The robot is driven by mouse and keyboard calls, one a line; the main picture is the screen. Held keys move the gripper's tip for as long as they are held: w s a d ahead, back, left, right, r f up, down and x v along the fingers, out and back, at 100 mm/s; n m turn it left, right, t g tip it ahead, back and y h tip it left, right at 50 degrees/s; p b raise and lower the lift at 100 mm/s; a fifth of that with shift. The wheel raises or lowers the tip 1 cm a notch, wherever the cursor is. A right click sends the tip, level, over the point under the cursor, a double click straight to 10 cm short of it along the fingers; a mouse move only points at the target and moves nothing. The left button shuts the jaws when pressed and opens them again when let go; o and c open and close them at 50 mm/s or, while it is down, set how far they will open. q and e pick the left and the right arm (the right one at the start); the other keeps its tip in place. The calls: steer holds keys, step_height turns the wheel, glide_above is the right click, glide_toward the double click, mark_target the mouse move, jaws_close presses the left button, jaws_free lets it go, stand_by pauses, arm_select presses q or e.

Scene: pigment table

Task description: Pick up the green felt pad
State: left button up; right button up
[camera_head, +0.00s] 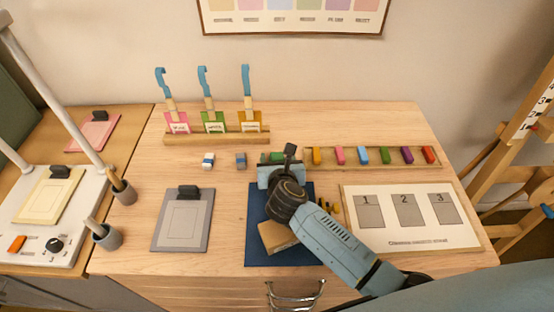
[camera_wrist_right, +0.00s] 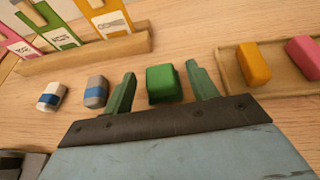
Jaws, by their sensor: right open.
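The green felt pad (camera_wrist_right: 164,84) is a small green block lying on the wooden table. In the right wrist view it is between the two green fingers of my open right gripper (camera_wrist_right: 162,74), with a gap on each side. In the head view the pad (camera_head: 277,157) is partly hidden by the right gripper (camera_head: 276,162), which reaches in from the lower right. I cannot tell whether the fingertips touch the table. Another green block (camera_head: 385,156) sits in the wooden tray. My left gripper is not in view.
The wooden tray (camera_head: 330,165) with several coloured blocks lies right of the pad. A white-blue block (camera_head: 208,160) and a grey-blue block (camera_head: 241,161) lie to its left. A wooden rack (camera_head: 200,138) with tagged tools stands behind. Bare table lies between the grey clipboard (camera_head: 165,245) and blue mat (camera_head: 255,250).

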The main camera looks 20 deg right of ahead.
steer(key=shift+x, duration=1.3)
steer(key=c, duration=1)
